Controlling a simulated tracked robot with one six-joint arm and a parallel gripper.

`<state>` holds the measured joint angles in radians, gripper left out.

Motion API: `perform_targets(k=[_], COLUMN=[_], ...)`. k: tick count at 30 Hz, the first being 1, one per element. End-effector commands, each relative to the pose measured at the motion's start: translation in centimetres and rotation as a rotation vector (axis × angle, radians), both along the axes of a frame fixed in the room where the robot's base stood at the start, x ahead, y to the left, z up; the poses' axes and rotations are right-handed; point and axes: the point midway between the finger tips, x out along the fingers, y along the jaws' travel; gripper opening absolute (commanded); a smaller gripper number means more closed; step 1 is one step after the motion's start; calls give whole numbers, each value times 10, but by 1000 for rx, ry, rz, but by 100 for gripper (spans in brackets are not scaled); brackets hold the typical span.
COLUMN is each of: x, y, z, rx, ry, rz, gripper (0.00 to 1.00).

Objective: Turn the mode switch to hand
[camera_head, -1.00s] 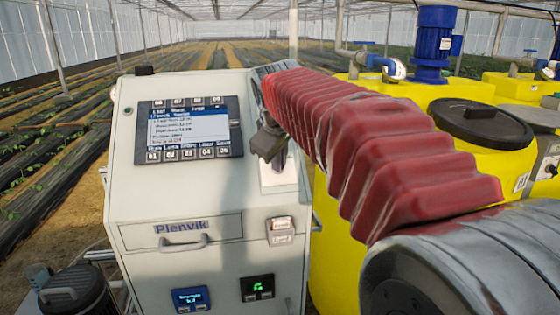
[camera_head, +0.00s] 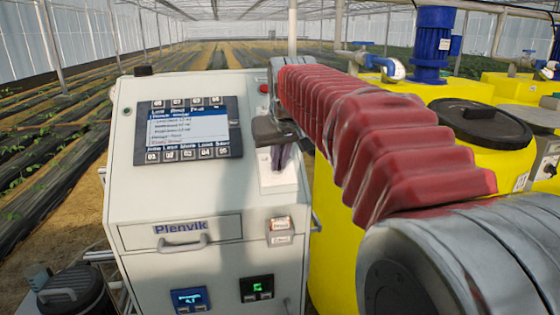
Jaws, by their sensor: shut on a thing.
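My gripper (camera_head: 277,150) is at the right side of the grey-white control cabinet (camera_head: 190,205), in front of a pale plate (camera_head: 279,181). The plate looks like the mode switch's mounting. My gripper is shut on the switch, whose knob is mostly hidden behind the fingers, so I cannot read its position. My red-sleeved arm covers the area to the right of it.
A screen with keys (camera_head: 188,128) is left of my gripper, with a red button (camera_head: 264,88) above it. A drawer with a handle (camera_head: 183,243) and two small displays (camera_head: 257,288) are lower. Yellow tanks (camera_head: 505,155) stand close on the right.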

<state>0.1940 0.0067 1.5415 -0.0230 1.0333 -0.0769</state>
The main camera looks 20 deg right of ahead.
Motion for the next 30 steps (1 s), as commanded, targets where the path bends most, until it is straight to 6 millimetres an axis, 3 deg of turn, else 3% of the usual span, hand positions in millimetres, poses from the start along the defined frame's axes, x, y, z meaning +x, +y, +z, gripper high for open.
perform_targets(k=[20, 21, 28, 30], x=[0, 0, 0, 0], y=[0, 0, -1, -1], z=[-2, -2, -1, -1], rx=[65, 64, 63, 63], ry=[-9, -9, -10, -11], rz=[-71, -72, -71, -71], gripper=[0, 9, 25, 26])
